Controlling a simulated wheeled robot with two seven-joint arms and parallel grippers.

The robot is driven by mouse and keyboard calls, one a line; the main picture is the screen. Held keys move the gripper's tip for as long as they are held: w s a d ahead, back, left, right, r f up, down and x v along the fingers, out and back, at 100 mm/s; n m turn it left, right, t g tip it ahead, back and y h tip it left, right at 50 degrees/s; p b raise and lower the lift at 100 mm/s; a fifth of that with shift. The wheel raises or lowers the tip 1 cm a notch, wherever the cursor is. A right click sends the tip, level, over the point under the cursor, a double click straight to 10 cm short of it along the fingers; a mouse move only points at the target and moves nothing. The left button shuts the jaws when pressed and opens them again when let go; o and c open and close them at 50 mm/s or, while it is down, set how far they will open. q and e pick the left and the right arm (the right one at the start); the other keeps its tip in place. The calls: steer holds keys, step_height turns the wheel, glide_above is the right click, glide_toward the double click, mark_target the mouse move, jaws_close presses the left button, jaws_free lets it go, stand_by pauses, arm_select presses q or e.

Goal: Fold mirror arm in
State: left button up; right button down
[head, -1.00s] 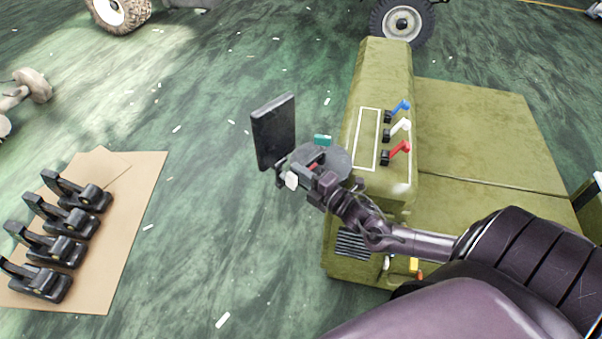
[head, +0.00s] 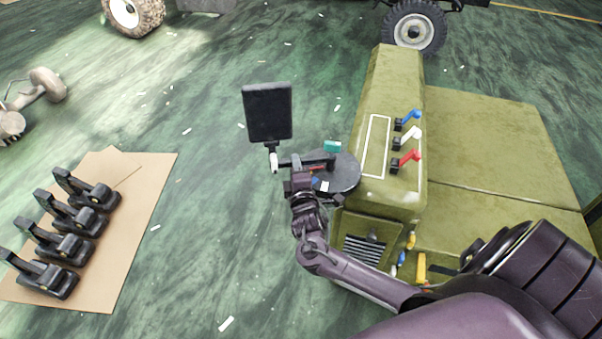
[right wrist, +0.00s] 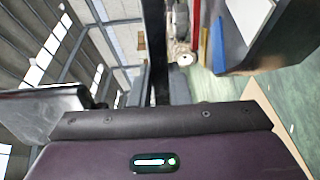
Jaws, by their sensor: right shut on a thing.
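The mirror (head: 268,112) is a dark rectangular panel on a short stem, left of the green vehicle body (head: 395,70). The thin black mirror arm (head: 308,161) runs from that stem to a round dark disc (head: 343,178) at the body's side. My right gripper (head: 300,176) is at the mirror arm, between mirror and disc, shut on the arm. Its fingertips are partly hidden in the head view. In the right wrist view a dark bar (right wrist: 156,45) stands ahead of the gripper, and a dark panel edge shows at left. My left gripper is out of view.
Blue (head: 410,116), white (head: 411,133) and red (head: 408,157) levers stand on the body's top. A teal block (head: 332,146) sits by the disc. Several black clamp-like parts lie on cardboard (head: 142,215) at left. Open floor (head: 215,185) lies between.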

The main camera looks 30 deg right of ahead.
steer(key=shift+w+d+f+m+g+h+b, duration=0.1)
steer(key=shift+w+m+g+h+b, duration=0.2)
steer(key=shift+w+m+h, duration=0.25)
steer(key=shift+w+d+f+m+g+h+b, duration=0.15)
steer(key=shift+w+m+g+h, duration=0.15)
steer(key=shift+m+g+h, duration=0.25)
steer(key=m+g+h, duration=0.1)
steer(key=w+d+m+g+h+b, duration=0.1)
steer(key=w+m+g+h+b, duration=0.1)
steer(key=h, duration=0.1)
steer(key=shift+w+d+r, duration=0.15)
steer(key=shift+d, duration=0.15)
steer(key=shift+r, duration=0.1)
steer(key=c, duration=1.4)
jaws_free()
steer(key=shift+d, duration=0.1)
steer(key=shift+o, duration=0.2)
